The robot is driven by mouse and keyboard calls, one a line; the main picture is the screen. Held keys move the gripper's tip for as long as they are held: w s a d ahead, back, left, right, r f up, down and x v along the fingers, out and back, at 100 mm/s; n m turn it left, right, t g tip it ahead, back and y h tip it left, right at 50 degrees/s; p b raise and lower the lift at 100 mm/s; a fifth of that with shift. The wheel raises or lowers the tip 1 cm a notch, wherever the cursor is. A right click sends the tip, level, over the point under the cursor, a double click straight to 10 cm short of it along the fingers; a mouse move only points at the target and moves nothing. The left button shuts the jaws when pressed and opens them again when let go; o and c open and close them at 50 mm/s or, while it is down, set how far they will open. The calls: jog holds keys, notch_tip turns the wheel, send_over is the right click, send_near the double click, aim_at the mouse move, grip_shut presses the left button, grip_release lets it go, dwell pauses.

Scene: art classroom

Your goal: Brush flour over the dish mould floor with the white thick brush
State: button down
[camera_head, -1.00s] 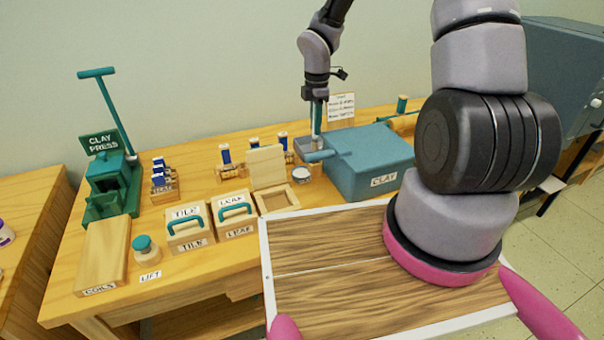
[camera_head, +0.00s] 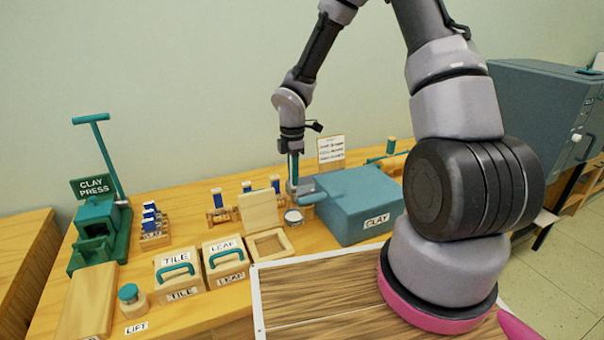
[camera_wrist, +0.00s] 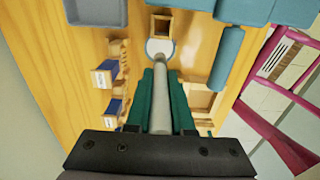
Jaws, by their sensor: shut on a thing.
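My gripper (camera_head: 293,172) is over the bench, just left of the blue clay bin (camera_head: 358,205). In the wrist view its green fingers (camera_wrist: 161,98) are shut on the brush (camera_wrist: 161,88), whose pale, thick handle points away from the camera. The brush's far end overlaps a white-rimmed round bowl (camera_wrist: 153,46); I cannot tell whether it touches it. In the head view this bowl (camera_head: 293,219) stands beside the open wooden mould (camera_head: 270,243), whose lid (camera_head: 259,211) stands up behind. The mould also shows in the wrist view (camera_wrist: 203,101), right of the fingers. Its floor looks bare.
The TILE box (camera_head: 180,271) and LEAF box (camera_head: 223,262) stand left of the mould. Blue-topped tools (camera_head: 245,203) stand behind it. The green clay press (camera_head: 100,230) is far left. A white-edged wooden board (camera_head: 330,295) lies in front.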

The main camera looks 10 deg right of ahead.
aim_at(294, 188)
jog(key=shift+f, duration=2.9)
jog(key=shift+f, duration=0.6)
jog(key=shift+r, duration=0.1)
jog(key=shift+r, duration=3.4)
